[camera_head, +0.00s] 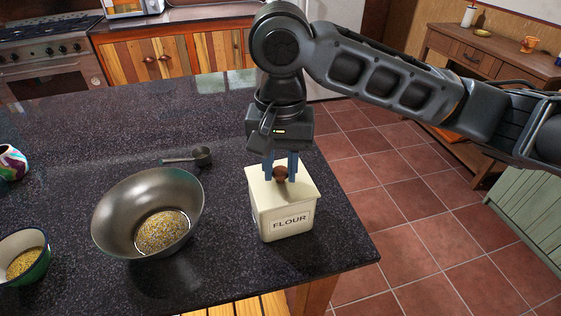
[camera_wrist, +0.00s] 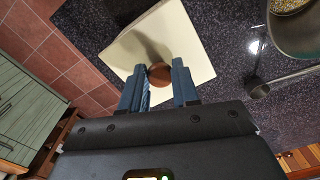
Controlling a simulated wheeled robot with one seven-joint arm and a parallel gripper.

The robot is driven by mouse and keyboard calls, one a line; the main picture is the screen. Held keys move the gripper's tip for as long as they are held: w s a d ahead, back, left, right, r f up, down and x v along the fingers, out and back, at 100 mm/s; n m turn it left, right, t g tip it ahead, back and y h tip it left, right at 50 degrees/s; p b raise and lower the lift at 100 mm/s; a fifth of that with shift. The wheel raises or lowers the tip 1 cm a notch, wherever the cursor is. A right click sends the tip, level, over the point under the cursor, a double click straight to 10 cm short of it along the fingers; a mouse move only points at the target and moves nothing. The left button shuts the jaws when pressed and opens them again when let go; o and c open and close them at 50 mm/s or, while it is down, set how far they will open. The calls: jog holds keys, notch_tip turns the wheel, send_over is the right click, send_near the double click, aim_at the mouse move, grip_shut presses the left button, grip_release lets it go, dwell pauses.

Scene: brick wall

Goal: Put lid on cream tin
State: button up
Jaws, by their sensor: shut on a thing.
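The cream tin (camera_head: 287,222), marked FLOUR, stands upright on the dark countertop near its right edge. The square cream lid (camera_head: 299,184) is on top of the tin, and the head view shows no clear gap between them. In the wrist view the lid (camera_wrist: 190,50) fills the upper middle and hides the tin. My gripper (camera_head: 281,172) points down over the lid, its blue fingers shut on the lid's round brown knob (camera_wrist: 160,75). The knob also shows between the fingers in the head view (camera_head: 280,174).
A large metal bowl (camera_head: 112,219) with grain stands left of the tin. A measuring scoop (camera_head: 201,157) lies behind the bowl. A smaller bowl (camera_head: 40,275) and a colourful cup (camera_head: 12,163) are at the far left. The countertop (camera_head: 100,120) is clear at the back.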

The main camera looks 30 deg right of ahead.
jog(key=shift+f, duration=0.1)
dwell(0.3)
jog(key=o, duration=1.6)
jog(key=shift+r+p, duration=0.6)
jog(key=shift+r, duration=2.9)
jog(key=shift+c, duration=0.4)
grip_shut()
